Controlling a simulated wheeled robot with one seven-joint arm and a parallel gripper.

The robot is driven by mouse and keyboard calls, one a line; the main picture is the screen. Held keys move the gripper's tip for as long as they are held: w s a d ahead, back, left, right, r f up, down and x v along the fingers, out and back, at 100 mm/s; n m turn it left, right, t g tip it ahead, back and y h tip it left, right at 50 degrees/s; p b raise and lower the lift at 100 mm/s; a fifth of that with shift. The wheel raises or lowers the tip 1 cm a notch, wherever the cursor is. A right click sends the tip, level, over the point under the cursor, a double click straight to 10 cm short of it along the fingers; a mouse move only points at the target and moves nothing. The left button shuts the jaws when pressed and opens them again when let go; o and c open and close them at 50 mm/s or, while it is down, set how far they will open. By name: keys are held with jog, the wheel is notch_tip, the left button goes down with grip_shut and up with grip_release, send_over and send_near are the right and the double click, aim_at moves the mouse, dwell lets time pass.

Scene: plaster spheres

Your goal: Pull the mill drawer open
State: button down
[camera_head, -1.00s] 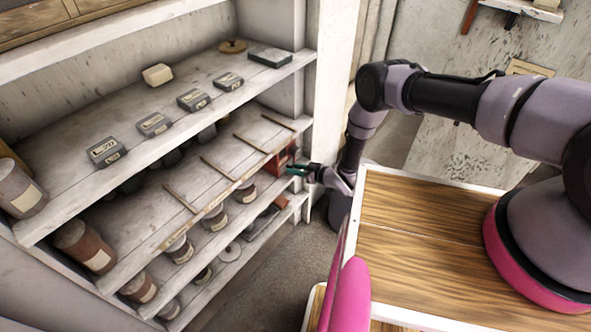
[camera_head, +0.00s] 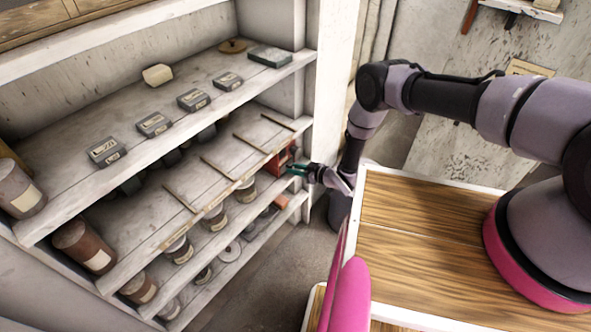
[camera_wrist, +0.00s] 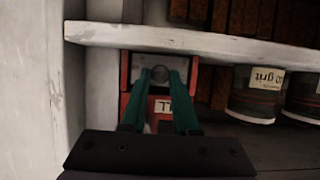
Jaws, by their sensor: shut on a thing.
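The red mill (camera_head: 281,158) stands at the right end of a middle shelf, next to the upright. It also shows in the wrist view (camera_wrist: 125,104), with a pale label partly covered by my gripper. A grey drawer front with a round knob (camera_wrist: 158,73) sits in the red frame. My gripper (camera_wrist: 160,75) has green fingers, with the tips on either side of the knob, shut on it. In the head view my gripper (camera_head: 296,169) meets the mill's front from the right. How far the drawer stands out cannot be told.
A white shelf board (camera_wrist: 200,41) runs close above the fingers. A white upright (camera_wrist: 75,90) is close on the left in the wrist view. Labelled jars (camera_wrist: 253,98) stand to the right. Open floor (camera_head: 270,285) lies before the shelves.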

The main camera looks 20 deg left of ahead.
jog(key=s+d, duration=0.3)
jog(key=d, duration=0.4)
jog(key=shift+d, duration=0.25)
jog(key=c, duration=0.7)
grip_release()
jog(key=shift+o, duration=0.2)
jog(key=shift+s+d, duration=0.1)
jog(key=v, duration=1)
jog(key=shift+s+d+r, duration=0.15)
jog(key=shift+s+d, duration=0.05)
